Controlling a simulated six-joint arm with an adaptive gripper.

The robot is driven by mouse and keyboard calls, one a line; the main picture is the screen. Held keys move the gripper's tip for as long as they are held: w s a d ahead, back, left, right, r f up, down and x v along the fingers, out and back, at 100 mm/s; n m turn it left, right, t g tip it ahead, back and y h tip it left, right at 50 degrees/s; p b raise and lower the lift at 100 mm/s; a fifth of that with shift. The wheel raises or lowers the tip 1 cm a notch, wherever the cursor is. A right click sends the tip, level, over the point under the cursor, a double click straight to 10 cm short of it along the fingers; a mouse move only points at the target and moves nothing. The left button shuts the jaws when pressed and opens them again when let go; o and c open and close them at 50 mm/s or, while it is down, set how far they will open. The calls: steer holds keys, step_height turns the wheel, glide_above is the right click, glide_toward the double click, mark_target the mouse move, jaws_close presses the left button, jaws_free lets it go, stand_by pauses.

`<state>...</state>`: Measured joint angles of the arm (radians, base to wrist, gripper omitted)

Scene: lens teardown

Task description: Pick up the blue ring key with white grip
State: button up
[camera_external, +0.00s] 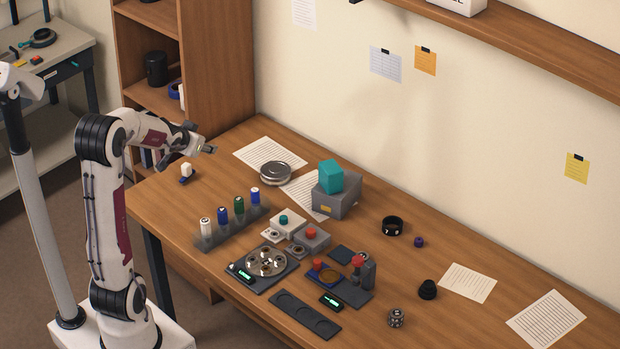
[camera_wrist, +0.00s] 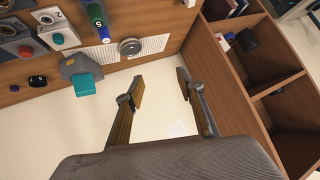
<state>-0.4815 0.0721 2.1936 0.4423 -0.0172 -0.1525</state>
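The blue ring key with white grip (camera_external: 186,172) stands near the left end of the wooden table, white grip up and blue part at the tabletop. In the wrist view, a small white piece at the top edge (camera_wrist: 190,3) may be its grip; the rest is cut off. My gripper (camera_external: 208,149) is in the air above the table's far left corner, up and to the right of the key in the external view, apart from it. In the wrist view my gripper (camera_wrist: 160,78) has its two fingers spread with nothing between them.
A rack (camera_external: 232,228) of several coloured-handled tools stands right of the key. A round silver lid (camera_external: 275,173) lies on paper; a grey box (camera_external: 337,196) carries a teal block (camera_external: 329,177). A wooden shelf unit (camera_wrist: 240,75) rises beyond the table's left end. Tabletop around the key is clear.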

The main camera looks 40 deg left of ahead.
steer(key=w+a+f+t, duration=0.1)
steer(key=w+a+f, duration=0.35)
steer(key=a, duration=0.35)
steer(key=t+h, duration=0.1)
steer(key=t, duration=0.2)
glide_toward(184, 169)
steer(key=w, duration=0.4)
steer(key=shift+a+f, duration=0.2)
steer(key=shift+a, duration=0.2)
steer(key=shift+s+a+f+h, duration=0.2)
steer(key=shift+a+f+h, duration=0.1)
steer(key=shift+f, duration=0.3)
steer(key=shift+x, duration=1.25)
steer(key=shift+d, duration=0.1)
